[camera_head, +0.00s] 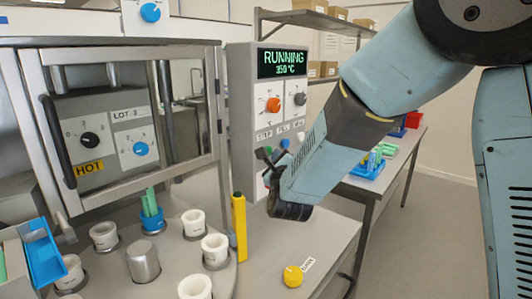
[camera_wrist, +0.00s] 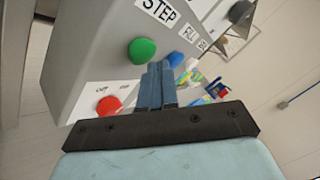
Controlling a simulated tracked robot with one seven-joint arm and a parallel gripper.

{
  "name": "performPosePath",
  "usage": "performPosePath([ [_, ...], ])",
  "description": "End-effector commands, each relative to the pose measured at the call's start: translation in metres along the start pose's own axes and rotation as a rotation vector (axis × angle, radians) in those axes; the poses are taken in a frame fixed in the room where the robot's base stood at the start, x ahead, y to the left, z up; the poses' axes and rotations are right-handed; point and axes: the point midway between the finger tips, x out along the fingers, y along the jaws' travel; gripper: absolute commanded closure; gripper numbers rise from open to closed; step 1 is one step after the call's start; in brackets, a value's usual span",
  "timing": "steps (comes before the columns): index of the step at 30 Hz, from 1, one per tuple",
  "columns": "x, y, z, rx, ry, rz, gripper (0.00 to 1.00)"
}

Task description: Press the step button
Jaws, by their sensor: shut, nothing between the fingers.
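The step button is a round green button (camera_wrist: 142,50) under the STEP label (camera_wrist: 158,11) in the wrist view. In the head view my wrist hides part of the panel's lower front.
A red button (camera_wrist: 109,105) lies below the green one. The panel display (camera_head: 284,63) reads RUNNING. A turntable with white cups (camera_head: 215,249) stands left, beside a yellow upright post (camera_head: 240,226). A yellow knob (camera_head: 293,276) sits on the bench top at front.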

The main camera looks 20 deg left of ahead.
Motion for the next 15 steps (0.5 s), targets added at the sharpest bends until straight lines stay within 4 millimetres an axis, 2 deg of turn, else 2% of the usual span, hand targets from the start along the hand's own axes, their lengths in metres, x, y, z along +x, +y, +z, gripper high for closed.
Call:
performPosePath([
  [15,-0.0059,-0.0046,-0.0049,0.000,0.001,-0.001,1.00],
])
